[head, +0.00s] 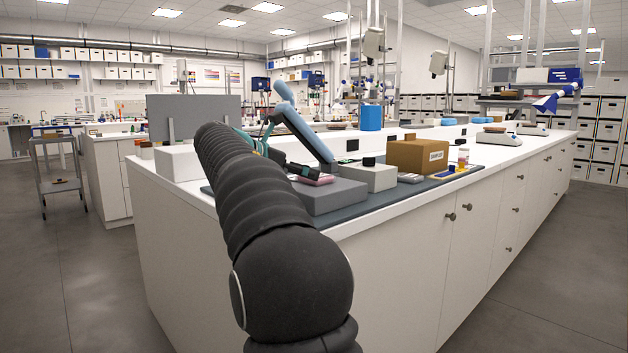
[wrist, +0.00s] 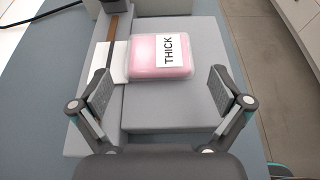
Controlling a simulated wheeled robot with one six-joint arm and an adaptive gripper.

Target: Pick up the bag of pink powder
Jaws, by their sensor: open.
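The bag of pink powder (wrist: 150,64) lies flat on a grey block (wrist: 175,122) in the wrist view. It is a rounded pink packet with a white label reading THICK. In the head view only a thin pink edge of the bag (head: 318,181) shows, above the grey block (head: 336,198). My gripper (wrist: 161,88) is open and empty. Its two fingers stand apart to the left and right, on the near side of the bag, and no contact with it shows. In the head view my dark arm hides part of the bench.
A white card (wrist: 108,62) and a raised grey strip lie left of the bag. On the bench, a pale grey box (head: 368,178) and a brown carton (head: 417,156) stand right of the block. The bench's front edge is close by, with floor beyond it.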

